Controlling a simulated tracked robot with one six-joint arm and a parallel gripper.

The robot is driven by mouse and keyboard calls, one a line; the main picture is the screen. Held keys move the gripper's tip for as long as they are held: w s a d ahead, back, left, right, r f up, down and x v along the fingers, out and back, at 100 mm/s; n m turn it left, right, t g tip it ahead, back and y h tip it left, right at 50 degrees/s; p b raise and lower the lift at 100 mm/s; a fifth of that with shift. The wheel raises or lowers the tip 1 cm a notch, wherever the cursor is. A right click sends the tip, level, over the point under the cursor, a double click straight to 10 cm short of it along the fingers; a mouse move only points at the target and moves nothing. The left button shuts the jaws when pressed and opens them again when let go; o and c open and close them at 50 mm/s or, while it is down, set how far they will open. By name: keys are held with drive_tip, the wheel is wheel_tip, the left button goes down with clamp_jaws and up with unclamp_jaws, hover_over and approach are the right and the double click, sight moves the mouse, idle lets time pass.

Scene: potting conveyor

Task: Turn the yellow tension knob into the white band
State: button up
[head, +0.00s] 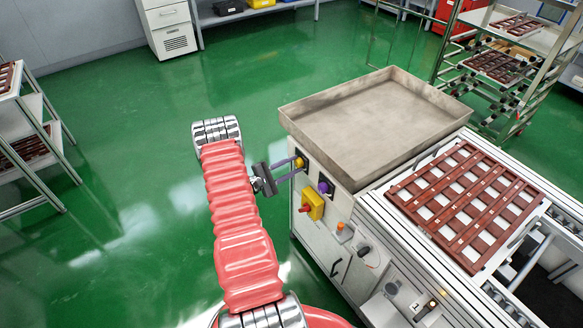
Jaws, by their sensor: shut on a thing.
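The yellow tension knob (299,163) is on the side panel of the machine, just below the corner of the metal tray. My gripper (294,168) reaches it from the left, its two purple fingers closed around the knob. The fingers hide part of the knob. The white band and the knob's pointer are too small or hidden to make out here.
A purple knob (324,187) sits close to the right of the gripper. Below are a yellow box with a red button (313,205) and an orange button (341,227). The grey tray (290,113) overhangs above. A brown grid tray (467,205) lies on the conveyor. Green floor at left is clear.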

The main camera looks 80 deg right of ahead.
drive_tip(key=o, duration=1.1)
drive_tip(key=shift+c, duration=0.2)
drive_tip(key=v, duration=1.3)
drive_tip(key=shift+w+a, duration=0.25)
drive_tip(key=shift+w, duration=0.05)
drive_tip(key=shift+f, duration=0.1)
